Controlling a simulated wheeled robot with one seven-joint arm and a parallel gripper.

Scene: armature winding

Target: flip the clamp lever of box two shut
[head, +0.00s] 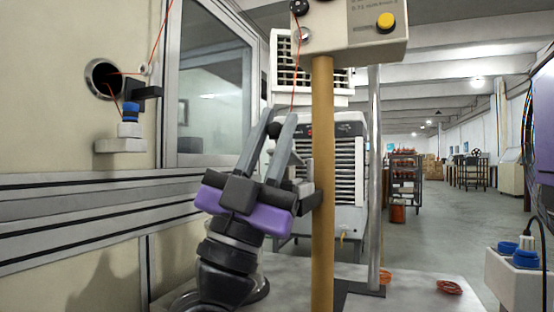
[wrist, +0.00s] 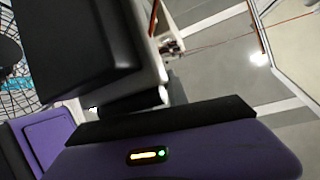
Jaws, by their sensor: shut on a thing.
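I cannot tell whether this is the clamp lever. The fingers hide most of what is behind them. A cream box (head: 117,145) with a blue knob and a black lever part (head: 146,92) is on the left wall. Another cream box (head: 515,280) with blue parts stands at the lower right. No label shows which is box two.
The brown post (head: 322,210) stands just right of my gripper. A thin metal pole (head: 374,160) stands further right. An orange wire (head: 295,75) runs down toward the fingers.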

